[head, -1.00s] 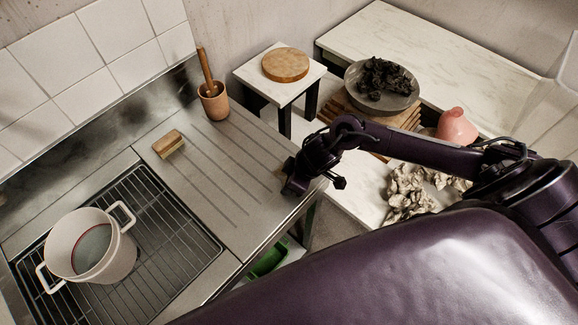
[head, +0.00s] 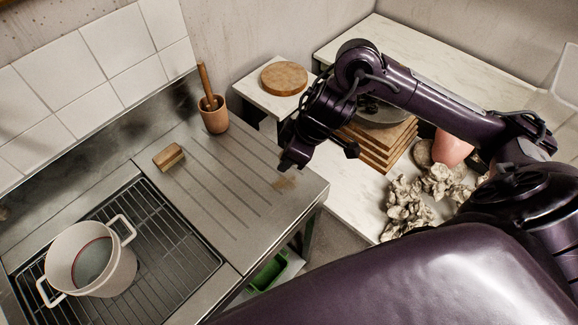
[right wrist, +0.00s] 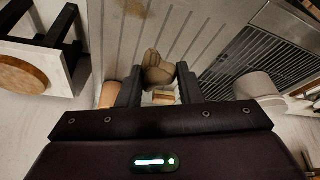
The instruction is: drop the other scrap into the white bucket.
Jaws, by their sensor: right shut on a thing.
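My right gripper (head: 287,163) is above the ridged steel drainboard (head: 220,190). In the right wrist view my right gripper (right wrist: 158,82) is shut on a grey-brown lump of clay, the scrap (right wrist: 156,68), between its fingertips. The white bucket (head: 122,272), with two loop handles, stands upright on the wire grate at the lower left, well apart from the gripper. Greyish content shows inside it. The bucket also shows at the right of the right wrist view (right wrist: 256,88). My left gripper is not in view.
A wooden block brush (head: 168,157) and a mortar with pestle (head: 214,118) stand near the wall side. Grey clay lumps (head: 405,210), stacked boards (head: 370,150) and a pink vessel (head: 452,150) lie on the right.

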